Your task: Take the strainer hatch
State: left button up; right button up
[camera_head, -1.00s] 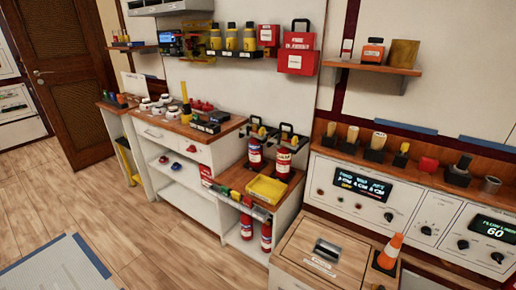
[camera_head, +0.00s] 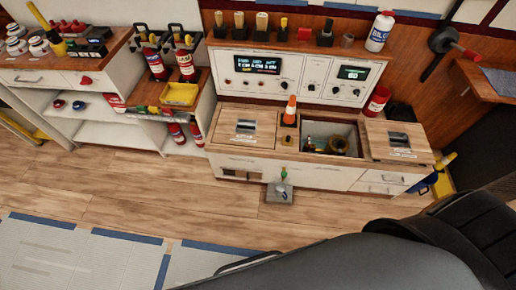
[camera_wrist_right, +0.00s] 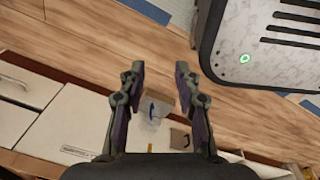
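A wooden hatch with a dark inset handle and a small label (camera_head: 240,136) lies on the left of the low bench. A similar hatch (camera_head: 415,143) lies on the right. Between them is an open well (camera_head: 315,128) with brass-coloured fittings inside. The labels are too small to read, so I cannot tell which is the strainer hatch. My right gripper (camera_wrist_right: 159,78) is open and empty in the right wrist view, with the floor and white drawer fronts beyond it. No gripper shows in the head view, only a dark arm part of mine at the bottom right.
A grey plate with a small green-topped item (camera_head: 279,194) sits on the floor before the bench. A red canister (camera_head: 377,102) stands behind the right hatch. The wooden floor in front is mostly clear.

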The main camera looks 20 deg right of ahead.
aim_at(389, 140)
jog(key=k+z, duration=0.3)
jog(key=z, duration=1.6)
jog(key=u, duration=0.3)
jog(key=i+l+u, duration=0.4)
jog(key=l+u, duration=0.2)
jog(key=i+l+u, duration=0.15)
jog(key=l+u, duration=0.2)
jog(key=i+l+u, duration=0.1)
jog(key=l+u, duration=0.2)
jog(key=i+l, duration=0.1)
jog(key=l, duration=0.55)
jog(key=i+l, duration=0.1)
jog(key=l, duration=0.55)
jog(key=i+l+u, duration=0.1)
jog(key=l, duration=0.55)
